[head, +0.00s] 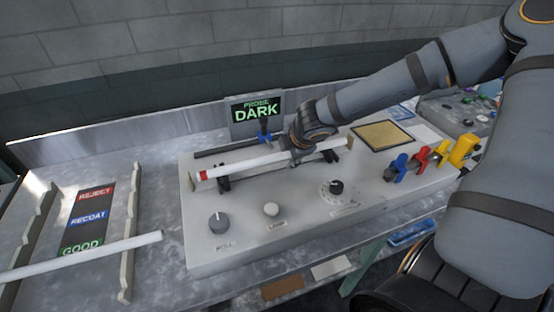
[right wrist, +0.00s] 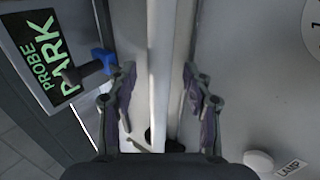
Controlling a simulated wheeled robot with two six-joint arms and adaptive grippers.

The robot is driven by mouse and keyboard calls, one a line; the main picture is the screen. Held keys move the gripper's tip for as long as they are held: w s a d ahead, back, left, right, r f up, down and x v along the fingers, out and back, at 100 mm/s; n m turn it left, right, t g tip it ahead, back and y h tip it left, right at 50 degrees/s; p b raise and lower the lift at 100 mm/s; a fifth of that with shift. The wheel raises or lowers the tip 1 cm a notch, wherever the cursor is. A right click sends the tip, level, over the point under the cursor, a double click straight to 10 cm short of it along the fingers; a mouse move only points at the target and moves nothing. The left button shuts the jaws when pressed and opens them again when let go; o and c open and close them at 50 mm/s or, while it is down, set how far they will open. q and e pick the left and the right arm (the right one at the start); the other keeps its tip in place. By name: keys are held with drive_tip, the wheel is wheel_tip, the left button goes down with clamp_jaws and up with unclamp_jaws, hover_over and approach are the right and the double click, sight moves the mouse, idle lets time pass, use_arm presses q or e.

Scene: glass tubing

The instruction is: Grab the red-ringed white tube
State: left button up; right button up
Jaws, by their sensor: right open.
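The white tube (head: 245,165) with a red ring at its left end lies on dark cradles on the pale console. My right gripper (head: 297,155) is low over the tube, right of its middle, in the head view. In the right wrist view the tube (right wrist: 161,60) runs between the two spread fingers of my right gripper (right wrist: 158,85), with a gap on each side. The gripper is open and holds nothing. The red ring is out of the wrist view. My left gripper does not show.
Knobs (head: 219,222) line the console's front. Coloured clips (head: 420,157) stand at right. Another white tube (head: 90,256) lies on the rack (head: 130,230) at left.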

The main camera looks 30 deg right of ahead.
sight(289, 156)
drive_tip(key=shift+d, duration=0.1)
drive_tip(key=shift+c, duration=0.6)
clamp_jaws()
drive_tip(key=shift+r, duration=0.4)
wheel_tip(289, 156, up, 3)
drive_tip(key=shift+f+p, duration=0.1)
drive_tip(key=shift+p, duration=0.45)
drive_tip(key=s+a+r+b, duration=0.5)
drive_tip(key=s+r, duration=0.4)
drive_tip(key=s, duration=0.3)
drive_tip(key=shift+s+a+r, duration=0.15)
drive_tip(key=shift+a+r, duration=0.05)
drive_tip(key=shift+a, duration=0.7)
